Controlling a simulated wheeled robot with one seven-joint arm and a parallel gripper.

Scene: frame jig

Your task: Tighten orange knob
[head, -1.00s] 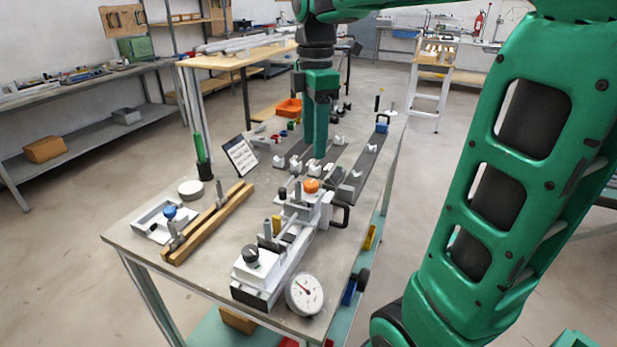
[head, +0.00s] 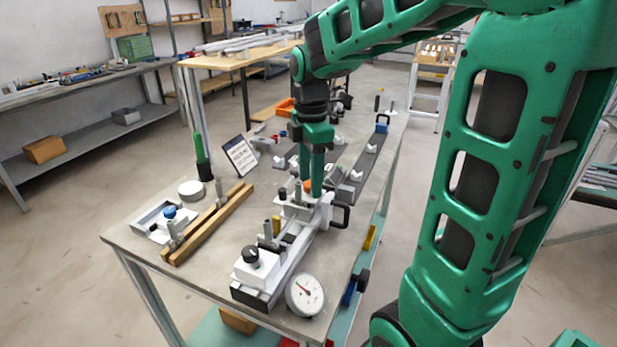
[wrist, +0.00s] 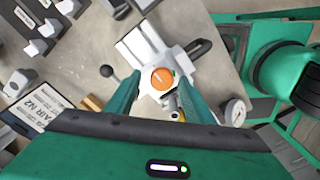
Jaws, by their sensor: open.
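The orange knob (wrist: 162,78) sits on top of a white block of the jig (wrist: 148,45) in the wrist view, with a light mark across its face. In the head view the orange knob (head: 308,185) is partly hidden behind my gripper's fingers. My gripper (head: 312,178) points down just above the knob. In the wrist view my gripper (wrist: 156,97) is open, with one green finger on each side of the knob and a gap on both sides. Whether the fingertips are level with the knob cannot be told.
A dark ball-ended lever (wrist: 108,72) stands left of the knob, near the left finger. A black handle (head: 341,215) sticks out at the jig's right. A dial gauge (head: 305,294) and a black knob (head: 250,255) are at the near end. Wooden rails (head: 208,225) lie left.

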